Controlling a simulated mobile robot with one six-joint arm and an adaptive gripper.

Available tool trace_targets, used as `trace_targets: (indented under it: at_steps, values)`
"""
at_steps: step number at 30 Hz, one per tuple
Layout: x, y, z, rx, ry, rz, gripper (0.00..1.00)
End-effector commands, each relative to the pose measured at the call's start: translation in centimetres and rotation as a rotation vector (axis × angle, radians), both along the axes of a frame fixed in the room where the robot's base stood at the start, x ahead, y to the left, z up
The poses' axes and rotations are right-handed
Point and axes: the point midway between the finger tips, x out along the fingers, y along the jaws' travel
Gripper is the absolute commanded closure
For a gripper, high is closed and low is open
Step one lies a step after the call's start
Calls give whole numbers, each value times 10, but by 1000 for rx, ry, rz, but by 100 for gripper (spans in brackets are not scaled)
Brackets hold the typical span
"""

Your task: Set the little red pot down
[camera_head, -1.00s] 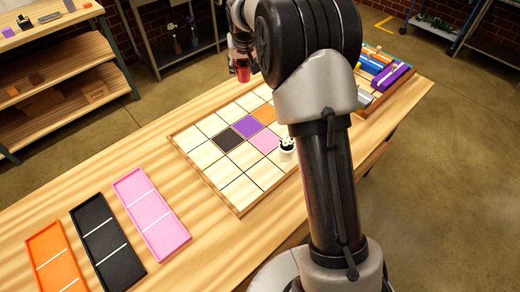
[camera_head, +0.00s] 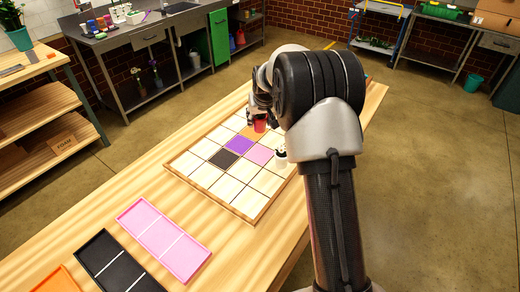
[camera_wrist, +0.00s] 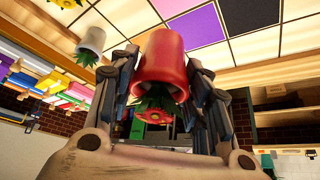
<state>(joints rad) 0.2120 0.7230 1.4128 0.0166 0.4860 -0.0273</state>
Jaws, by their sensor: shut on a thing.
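The little red pot (camera_head: 260,127) hangs in my gripper (camera_head: 255,117) over the far part of the tile board (camera_head: 228,187), close to the orange tile (camera_head: 250,133). In the wrist view the red pot (camera_wrist: 163,62), with a red flower and green leaves, sits between both fingers (camera_wrist: 160,88), which are shut on it. I cannot tell whether its base touches the board. The purple tile (camera_head: 239,145), black tile (camera_head: 223,159) and pink tile (camera_head: 260,154) lie nearer. A small white pot (camera_head: 280,158) stands on the board beside the pink tile, close to my arm.
Pink (camera_head: 164,238) and black (camera_head: 116,266) trays and part of an orange tray (camera_head: 58,281) lie on the near table. Bare pale tiles surround the coloured ones. My arm hides the board's right side. Coloured items (camera_wrist: 48,82) show at left in the wrist view.

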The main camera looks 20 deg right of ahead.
Motion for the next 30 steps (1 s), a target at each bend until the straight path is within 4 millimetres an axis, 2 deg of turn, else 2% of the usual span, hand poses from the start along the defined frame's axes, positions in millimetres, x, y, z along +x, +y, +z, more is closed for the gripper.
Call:
trace_targets:
  at_steps: [1, 3, 9, 16, 23, 30]
  values:
    - [0, 0, -17, 0, 1, 0, 91]
    - [0, 0, -35, 0, 1, 0, 91]
    - [1, 0, -72, -1, -2, 1, 91]
    - [1, 0, -86, -1, -2, 1, 91]
    - [0, 0, -120, -1, -2, 1, 91]
    - [1, 0, -122, -1, -5, 1, 91]
